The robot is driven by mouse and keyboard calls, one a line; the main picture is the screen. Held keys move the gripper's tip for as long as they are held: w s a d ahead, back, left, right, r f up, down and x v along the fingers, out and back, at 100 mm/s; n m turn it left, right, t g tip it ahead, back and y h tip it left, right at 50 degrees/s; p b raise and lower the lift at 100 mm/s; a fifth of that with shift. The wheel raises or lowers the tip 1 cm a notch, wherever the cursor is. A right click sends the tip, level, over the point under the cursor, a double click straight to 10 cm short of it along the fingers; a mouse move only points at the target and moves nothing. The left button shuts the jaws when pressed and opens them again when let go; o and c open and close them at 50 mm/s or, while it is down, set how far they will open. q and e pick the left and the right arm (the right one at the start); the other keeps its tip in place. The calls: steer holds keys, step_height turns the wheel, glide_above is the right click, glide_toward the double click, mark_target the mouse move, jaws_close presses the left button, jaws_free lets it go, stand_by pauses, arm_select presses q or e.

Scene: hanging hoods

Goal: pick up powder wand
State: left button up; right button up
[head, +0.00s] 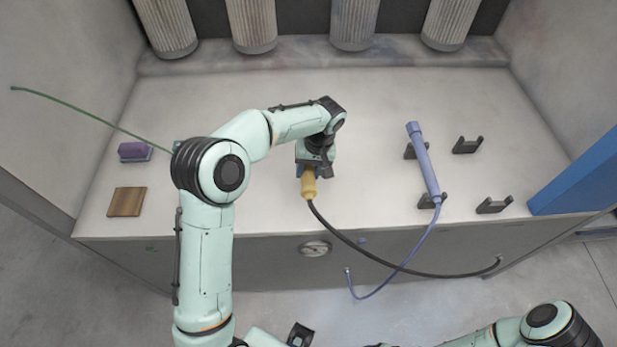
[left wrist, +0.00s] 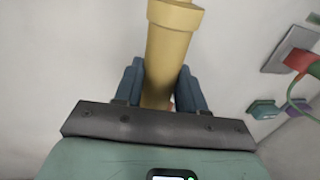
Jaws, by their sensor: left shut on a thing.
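A yellow wand (head: 309,186) with a black hose hangs from my left gripper (head: 315,170) above the counter in the head view. In the left wrist view the yellow wand (left wrist: 168,55) lies between the two blue-grey fingers of my left gripper (left wrist: 158,92), which is shut on it. A blue wand (head: 424,162) with a blue hose rests across two dark cradles to the right. Which one is the powder wand is not labelled. A dark end part (head: 300,334) at the bottom edge may be my right gripper; its jaw state is unclear.
Empty dark cradles (head: 467,145) and (head: 494,205) stand right of the blue wand. A purple block (head: 134,151), a wooden block (head: 127,201) and a green hose (head: 95,117) are at left. A blue panel (head: 580,180) bounds the right; pleated filters (head: 352,22) hang behind.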

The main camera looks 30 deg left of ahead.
arm_select(q)
step_height(320, 180, up, 19)
steer(key=p, duration=0.4)
steer(key=shift+p, duration=0.3)
arm_select(e)
steer(key=w+r, duration=0.4)
steer(key=r, duration=0.2)
steer(key=shift+w+t, duration=0.3)
steer(key=shift+w, duration=0.05)
arm_select(q)
steer(key=shift+s, duration=0.1)
arm_select(e)
steer(key=shift+s, duration=0.1)
